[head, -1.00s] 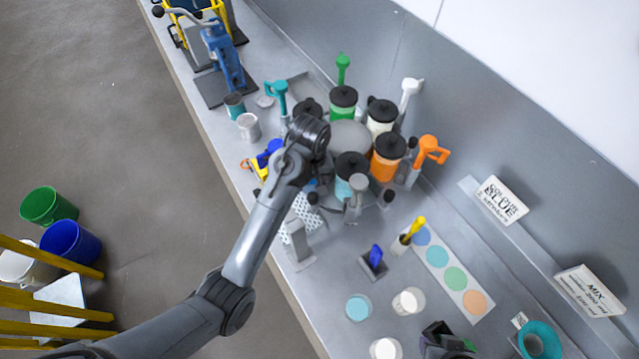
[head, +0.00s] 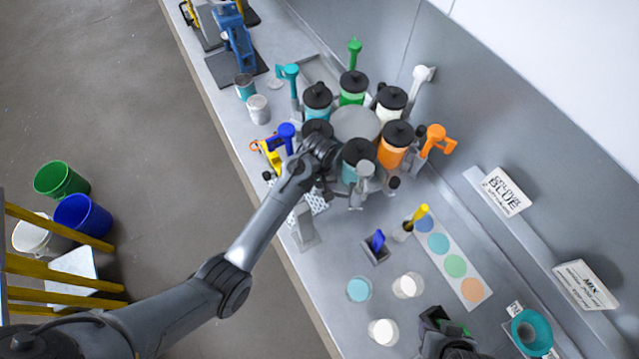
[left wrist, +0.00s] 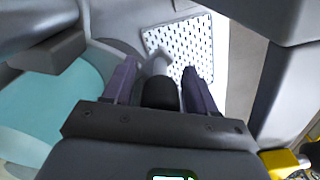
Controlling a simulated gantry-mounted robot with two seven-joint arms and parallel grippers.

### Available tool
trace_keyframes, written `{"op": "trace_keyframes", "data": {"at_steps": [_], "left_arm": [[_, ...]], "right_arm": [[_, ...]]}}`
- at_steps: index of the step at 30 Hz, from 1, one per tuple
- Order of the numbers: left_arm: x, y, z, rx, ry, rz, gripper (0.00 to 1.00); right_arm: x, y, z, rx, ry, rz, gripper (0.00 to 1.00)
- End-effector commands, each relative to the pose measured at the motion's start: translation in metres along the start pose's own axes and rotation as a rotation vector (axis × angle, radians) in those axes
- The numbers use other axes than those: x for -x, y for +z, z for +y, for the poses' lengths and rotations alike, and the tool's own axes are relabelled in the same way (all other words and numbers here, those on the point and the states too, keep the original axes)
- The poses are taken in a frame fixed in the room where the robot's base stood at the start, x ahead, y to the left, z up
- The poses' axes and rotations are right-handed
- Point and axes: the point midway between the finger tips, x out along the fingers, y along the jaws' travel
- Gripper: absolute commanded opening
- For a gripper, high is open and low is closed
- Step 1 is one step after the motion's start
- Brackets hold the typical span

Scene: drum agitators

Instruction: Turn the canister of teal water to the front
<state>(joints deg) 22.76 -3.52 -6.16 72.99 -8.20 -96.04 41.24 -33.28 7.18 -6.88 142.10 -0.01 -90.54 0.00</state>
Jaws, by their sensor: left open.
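Several black-lidded canisters stand in a ring on a round grey carousel (head: 355,124). One canister with teal contents (head: 316,100) is at the ring's left, by the teal-handled stand (head: 288,74). Another canister that looks teal (head: 357,165) is at the near side, behind a grey tap. My left gripper (head: 324,168) is low at the carousel's near-left edge, its fingers largely hidden there. In the left wrist view its fingers are open, one on each side of a dark knob (left wrist: 160,93) on a grey stem. Teal liquid (left wrist: 45,110) shows left of them. My right gripper (head: 442,335) is at the bottom edge, jaws unclear.
Coloured handled stands ring the carousel, including blue (head: 286,133) and orange (head: 437,141). A perforated grey plate (left wrist: 180,48) lies beyond my left fingers. Cups (head: 408,285) and a colour-dot strip (head: 454,266) are at the near right. A wall closes the back.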

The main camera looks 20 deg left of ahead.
Motion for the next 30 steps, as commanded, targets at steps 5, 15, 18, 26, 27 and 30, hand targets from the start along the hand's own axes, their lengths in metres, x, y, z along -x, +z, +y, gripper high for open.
{"op": "trace_keyframes", "data": {"at_steps": [5, 15, 18, 26, 27, 30], "left_arm": [[-0.0008, 0.0001, -0.0001, 0.0, 0.0, 0.0, 0.57], [-0.0004, 0.0001, 0.0, 0.0, 0.0, 0.0, 0.15], [-0.0003, 0.0001, 0.0, 0.0, 0.0, 0.0, 0.0], [-0.0005, -0.0003, 0.0007, 0.001, 0.0, -0.001, 0.0], [-0.0008, -0.0008, 0.0015, 0.001, 0.0, -0.001, 0.0], [-0.0019, -0.0036, 0.0063, 0.006, 0.002, 0.0, 0.0]], "right_arm": [[0.0001, -0.0005, -0.0008, -0.004, -0.003, 0.001, 0.43], [0.0002, -0.001, -0.0021, -0.009, -0.007, 0.002, 0.43], [0.0002, -0.001, -0.0021, -0.009, -0.007, 0.002, 0.43], [-0.0004, -0.0008, -0.0018, -0.007, -0.006, 0.002, 0.43], [-0.0012, -0.0006, -0.0017, -0.007, -0.005, 0.002, 0.43], [-0.0052, 0.0007, -0.0013, -0.004, -0.004, 0.002, 0.43]]}}
